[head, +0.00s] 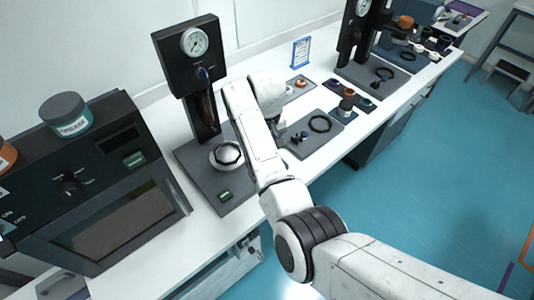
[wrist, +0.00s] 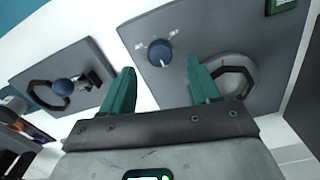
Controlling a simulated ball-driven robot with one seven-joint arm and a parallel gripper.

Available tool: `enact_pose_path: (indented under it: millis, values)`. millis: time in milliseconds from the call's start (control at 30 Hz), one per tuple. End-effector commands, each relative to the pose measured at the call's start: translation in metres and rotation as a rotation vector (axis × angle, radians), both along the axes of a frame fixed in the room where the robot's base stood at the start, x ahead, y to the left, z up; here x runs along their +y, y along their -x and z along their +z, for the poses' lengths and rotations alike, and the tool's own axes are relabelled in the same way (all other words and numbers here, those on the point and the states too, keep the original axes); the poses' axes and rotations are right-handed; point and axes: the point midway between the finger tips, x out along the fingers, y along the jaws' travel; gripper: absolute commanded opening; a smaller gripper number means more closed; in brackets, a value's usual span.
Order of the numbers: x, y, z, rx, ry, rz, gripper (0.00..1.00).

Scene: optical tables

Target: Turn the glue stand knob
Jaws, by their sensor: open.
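The glue stand, with a round gauge on its dark head (head: 187,52), stands on a grey base plate (head: 195,168) on the white table. In the wrist view, a blue round knob (wrist: 160,52) with a white pointer line sits on that plate (wrist: 140,32) between two small printed marks. The knob is hidden behind my arm in the head view. My gripper (wrist: 160,66) is open, its two green fingers to either side of the knob in the picture. I cannot tell whether they touch it. Its fingertips are hidden in the head view.
A round silver and black part (head: 228,155) sits on the base plate, close by my right finger in the wrist view (wrist: 232,75). A dark oven-like box (head: 110,215) stands left. A grey mat (head: 300,148) with a black ring (head: 320,123) lies right of my arm.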

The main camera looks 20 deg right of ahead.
Motion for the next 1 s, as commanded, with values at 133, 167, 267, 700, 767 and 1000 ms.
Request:
enact_pose_path:
  millis: [133, 167, 267, 700, 767, 1000]
  values:
    - [0.0, -0.001, 0.029, -0.005, -0.001, 0.0, 0.61]
    - [0.0, -0.001, 0.034, -0.004, -0.001, 0.0, 0.61]
    - [0.0, -0.001, 0.047, -0.003, 0.0, 0.001, 0.61]
    - [0.0, 0.0, 0.063, 0.0, 0.0, 0.001, 0.61]
    - [0.0, 0.0, 0.063, 0.0, 0.0, 0.001, 0.61]
    - [-0.001, 0.001, 0.061, 0.0, 0.001, -0.001, 0.61]
